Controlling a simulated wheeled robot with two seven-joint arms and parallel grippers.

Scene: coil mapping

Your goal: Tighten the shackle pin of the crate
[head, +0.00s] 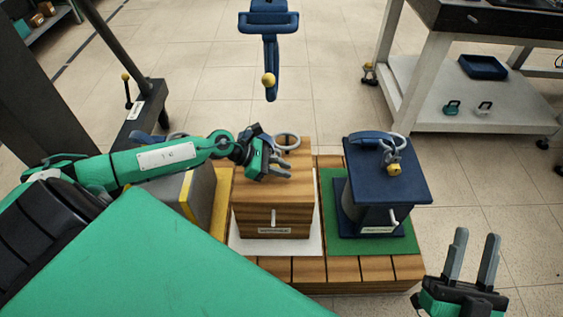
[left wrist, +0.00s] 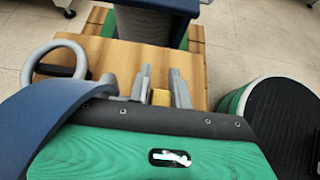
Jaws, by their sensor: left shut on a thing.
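The wooden crate (head: 258,210) stands on a white mat in the middle of a slatted pallet, with a handle and label on its front. A grey ring (head: 287,140) shows at its top; a large grey ring also shows in the left wrist view (left wrist: 38,58). My left gripper (head: 279,170) is over the crate's top. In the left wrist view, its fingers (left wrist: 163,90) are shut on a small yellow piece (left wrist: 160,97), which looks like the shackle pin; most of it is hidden. My right gripper (head: 471,262) is open and empty at lower right, away from the crate.
A blue box (head: 385,165) with a shackle and yellow pin (head: 394,169) stands right of the crate on a green mat (head: 333,240). A grey and yellow box (head: 190,190) stands left. A blue hook (head: 269,55) hangs behind. A white table (head: 425,70) is at back right.

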